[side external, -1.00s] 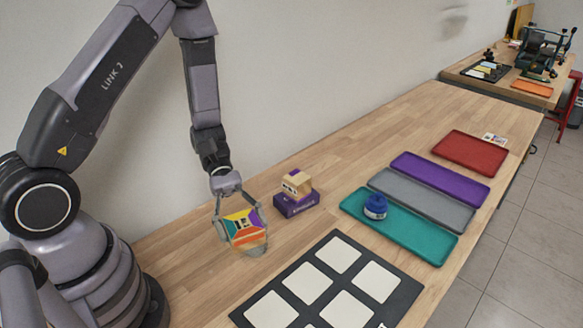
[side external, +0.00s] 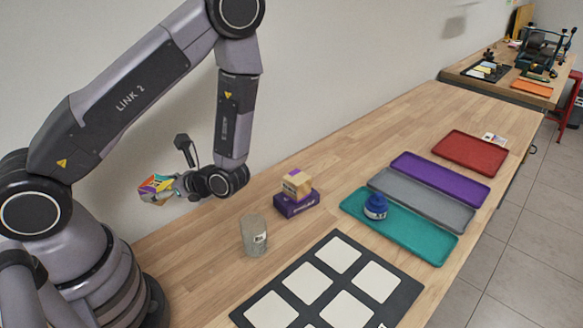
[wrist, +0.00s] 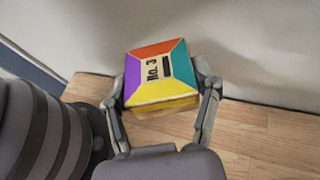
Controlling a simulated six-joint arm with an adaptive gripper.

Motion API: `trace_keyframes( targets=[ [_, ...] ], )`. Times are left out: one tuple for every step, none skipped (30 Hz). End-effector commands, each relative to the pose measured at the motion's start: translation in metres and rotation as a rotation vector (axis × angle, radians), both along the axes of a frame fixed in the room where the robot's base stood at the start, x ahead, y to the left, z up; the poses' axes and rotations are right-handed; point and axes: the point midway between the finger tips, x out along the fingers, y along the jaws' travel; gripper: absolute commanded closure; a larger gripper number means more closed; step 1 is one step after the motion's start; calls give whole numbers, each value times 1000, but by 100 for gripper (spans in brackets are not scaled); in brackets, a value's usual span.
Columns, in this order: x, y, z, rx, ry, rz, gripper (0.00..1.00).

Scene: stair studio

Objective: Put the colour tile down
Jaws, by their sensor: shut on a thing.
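The colour tile (side external: 158,187) is a block with orange, purple, teal and yellow panels. Its top in the wrist view (wrist: 160,70) shows "No. 3" on a cream centre. My gripper (side external: 172,186) is shut on it, one finger on each side, as the wrist view shows (wrist: 163,90). It holds the tile in the air at the left, near my base, beyond the left side of the small objects. The gripper points sideways to the left in the side view.
A grey can (side external: 253,236) stands on the wooden bench (side external: 330,180). Beside it is a purple box (side external: 296,203) with a cream box (side external: 297,183) on top. A dark board with white squares (side external: 338,255), a teal tray (side external: 420,240) holding a blue jar (side external: 375,206), and grey, purple and red trays lie right.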

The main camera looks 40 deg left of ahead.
Motion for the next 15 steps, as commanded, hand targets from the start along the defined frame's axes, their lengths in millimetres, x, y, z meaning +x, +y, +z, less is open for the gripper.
trace_keyframes(
  targets=[
    [11,2,-6,1,8,-106,75],
    [18,2,-10,0,8,-170,75],
    [28,2,-16,0,8,-253,75],
    [35,1,-21,2,10,-314,75],
    [41,0,-25,1,9,-372,75],
    [50,-3,-32,1,9,-445,75],
    [55,-5,-36,1,8,-497,75],
    [60,-8,-41,1,7,-545,75],
    [67,-12,-46,2,8,-606,75],
    [71,-15,-50,1,7,-647,75],
    [74,-18,-54,1,6,-682,75],
    [78,-21,-58,0,5,-724,75],
    [81,-24,-61,1,4,-752,75],
    [83,-26,-63,1,4,-772,75],
    [84,-28,-68,1,3,-795,75]
  ],
)
